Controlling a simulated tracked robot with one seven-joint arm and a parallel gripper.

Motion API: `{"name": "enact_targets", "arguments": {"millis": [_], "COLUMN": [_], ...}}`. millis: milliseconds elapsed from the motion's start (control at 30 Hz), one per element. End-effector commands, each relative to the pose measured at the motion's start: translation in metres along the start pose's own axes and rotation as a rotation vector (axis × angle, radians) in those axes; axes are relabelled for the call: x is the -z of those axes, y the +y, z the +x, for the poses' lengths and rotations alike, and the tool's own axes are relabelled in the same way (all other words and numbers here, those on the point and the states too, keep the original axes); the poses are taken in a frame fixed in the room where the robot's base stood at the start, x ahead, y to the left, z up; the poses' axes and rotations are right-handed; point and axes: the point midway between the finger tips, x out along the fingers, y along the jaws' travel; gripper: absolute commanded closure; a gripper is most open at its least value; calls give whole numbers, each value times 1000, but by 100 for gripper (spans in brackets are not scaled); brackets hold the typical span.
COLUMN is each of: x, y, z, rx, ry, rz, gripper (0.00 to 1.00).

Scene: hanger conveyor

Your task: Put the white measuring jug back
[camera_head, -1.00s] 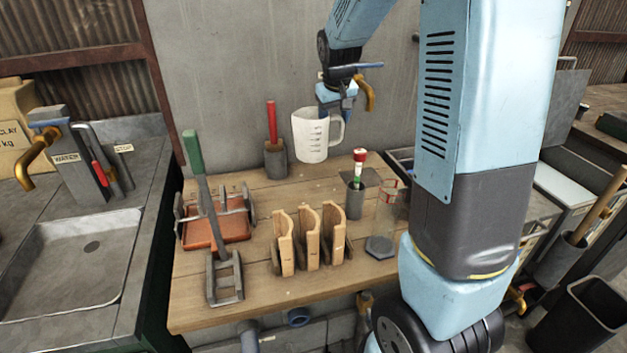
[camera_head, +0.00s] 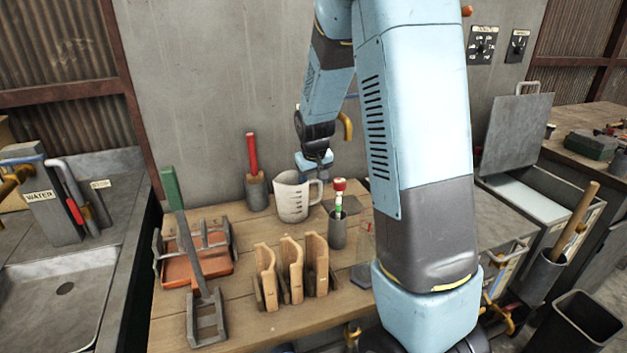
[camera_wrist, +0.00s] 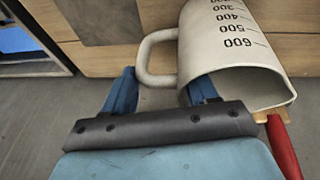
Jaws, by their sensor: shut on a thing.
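The white measuring jug (camera_head: 291,197) is upright at the back of the wooden table, with dark scale marks on its side. In the wrist view the jug (camera_wrist: 228,45) shows its scale and part of its open rim. My gripper (camera_head: 321,172) is above the jug's handle, at its right side in the head view. In the wrist view the blue fingers of my gripper (camera_wrist: 163,85) stand either side of the handle, and it is shut on it. I cannot tell whether the jug's base touches the table.
A holder with a red-handled tool (camera_head: 256,190) stands left of the jug. Wooden pieces in a rack (camera_head: 291,270) are in front. The wall is close behind.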

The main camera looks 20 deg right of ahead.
Motion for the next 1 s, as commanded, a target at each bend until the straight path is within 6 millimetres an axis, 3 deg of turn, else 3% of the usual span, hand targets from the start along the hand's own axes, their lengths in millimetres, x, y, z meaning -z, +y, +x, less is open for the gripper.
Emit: {"name": "enact_targets", "arguments": {"millis": [133, 167, 400, 767, 1000], "x": [0, 0, 0, 1, 1], "y": [0, 0, 0, 0, 0], "z": [0, 0, 0, -5, -38], "rx": [0, 0, 0, 0, 0], "ry": [0, 0, 0, 1, 4], "rz": [0, 0, 0, 0, 0], "gripper": [100, 40, 17, 17, 17]}}
